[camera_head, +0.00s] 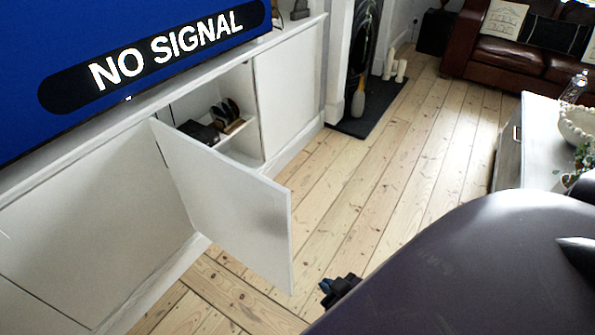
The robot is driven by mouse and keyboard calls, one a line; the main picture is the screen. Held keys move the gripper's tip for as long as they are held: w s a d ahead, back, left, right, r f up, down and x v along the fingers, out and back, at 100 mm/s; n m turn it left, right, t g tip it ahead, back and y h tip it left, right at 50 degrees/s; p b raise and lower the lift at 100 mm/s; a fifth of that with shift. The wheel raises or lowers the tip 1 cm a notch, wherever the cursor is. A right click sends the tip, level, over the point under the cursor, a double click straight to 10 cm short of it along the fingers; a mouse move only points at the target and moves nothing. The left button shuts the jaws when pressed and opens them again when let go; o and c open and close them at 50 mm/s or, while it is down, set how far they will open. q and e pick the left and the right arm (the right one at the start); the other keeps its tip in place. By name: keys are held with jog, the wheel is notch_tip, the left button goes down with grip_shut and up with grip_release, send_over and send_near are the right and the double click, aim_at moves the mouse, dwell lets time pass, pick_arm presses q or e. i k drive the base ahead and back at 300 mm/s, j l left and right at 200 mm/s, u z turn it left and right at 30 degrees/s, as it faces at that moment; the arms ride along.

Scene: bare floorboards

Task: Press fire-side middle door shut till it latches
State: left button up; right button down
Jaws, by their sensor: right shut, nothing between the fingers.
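The white middle cabinet door (228,200) stands wide open, swung out from its left edge into the room. Behind it the open compartment (245,140) shows a shelf and some dark items. My right gripper (328,290) is small and dark in the lower middle, shut and empty. In the picture it is just right of the door's lower free corner; a strip of floor shows between them. Most of the right gripper is hidden behind my dark arm. My left gripper is out of view.
A closed white door (288,85) is right of the opening, toward the fireplace (362,50) and its dark hearth (375,115). Another closed panel (90,215) is to the left. A TV (120,60) stands on top. Floorboards (400,180) are clear up to the white-topped table (540,150).

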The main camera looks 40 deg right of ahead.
aim_at(222, 197)
jog(key=j+z, duration=0.4)
jog(key=i+j+z, duration=0.1)
jog(key=j+z, duration=0.55)
jog(key=j, duration=0.2)
jog(key=k+j+z, duration=0.2)
jog(key=j, duration=0.2)
jog(key=i, duration=0.1)
